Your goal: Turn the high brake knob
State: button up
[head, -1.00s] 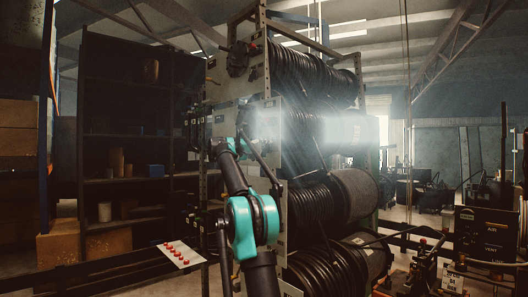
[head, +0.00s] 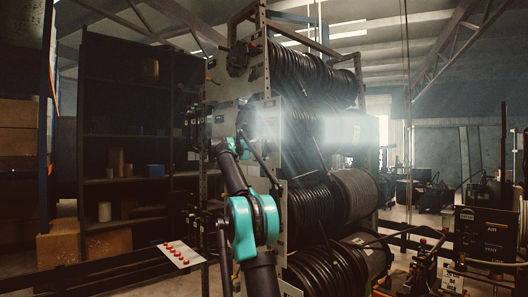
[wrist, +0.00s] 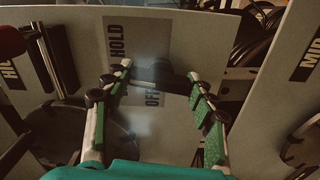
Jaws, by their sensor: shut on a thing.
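A dark knob (wrist: 174,80) shows in the wrist view on a pale panel (wrist: 215,30), beside a grey label (wrist: 140,50) reading HOLD and OFF. A partly cut-off label starting with HI (wrist: 10,75) is at the panel's left. My gripper (wrist: 160,72) has its two green-padded fingers on either side of the knob, shut on it. The knob's far side and how far it is turned are hard to make out. In the head view my arm reaches up to the panels on the reel rack (head: 258,75), and the gripper itself is hidden there.
A second panel marked MID (wrist: 310,58) stands to the right in the wrist view. A red-ended handle (wrist: 12,42) is at the left. In the head view, hose reels (head: 322,215) fill the rack, dark shelves (head: 125,135) stand left, and a sloping red-button panel (head: 180,255) is low left.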

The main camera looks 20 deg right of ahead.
jog(key=n, duration=0.3)
jog(key=shift+n, duration=0.4)
jog(key=shift+f+n, duration=0.1)
jog(key=shift+n, duration=1.7)
jog(key=o, duration=1.2)
jog(key=shift+a, duration=0.1)
jog(key=v, duration=1.2)
